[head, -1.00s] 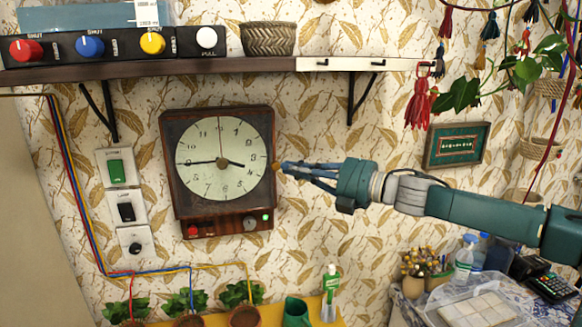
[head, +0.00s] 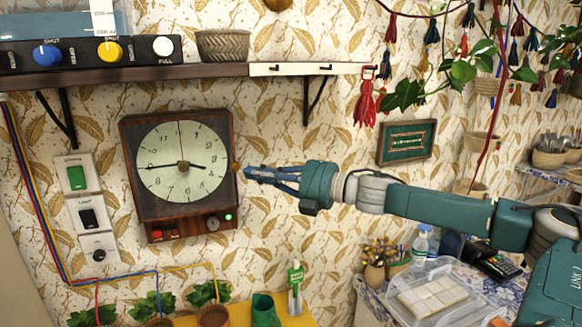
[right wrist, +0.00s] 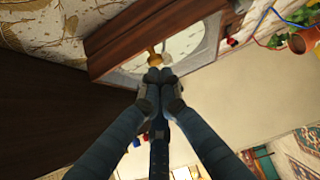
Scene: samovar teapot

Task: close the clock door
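The brown wooden wall clock (head: 128,165) has a round pale dial and hangs left of centre in the head view. Its glazed front door lies flat over the dial, with no gap that I can see. A small brass knob sits on the door's right edge; it shows in the right wrist view (right wrist: 152,54). My right gripper (head: 248,172) points left at this edge, its fingers drawn together. In the right wrist view the fingertips (right wrist: 157,76) meet just short of the knob; I cannot tell if they touch it. My left gripper is out of view.
A shelf (head: 190,71) with a knob panel and a woven basket (head: 222,45) runs above the clock. Switches (head: 77,178) are on the wall to its left. Potted plants (head: 205,293) stand below. A red tassel (head: 366,105) hangs above my right arm.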

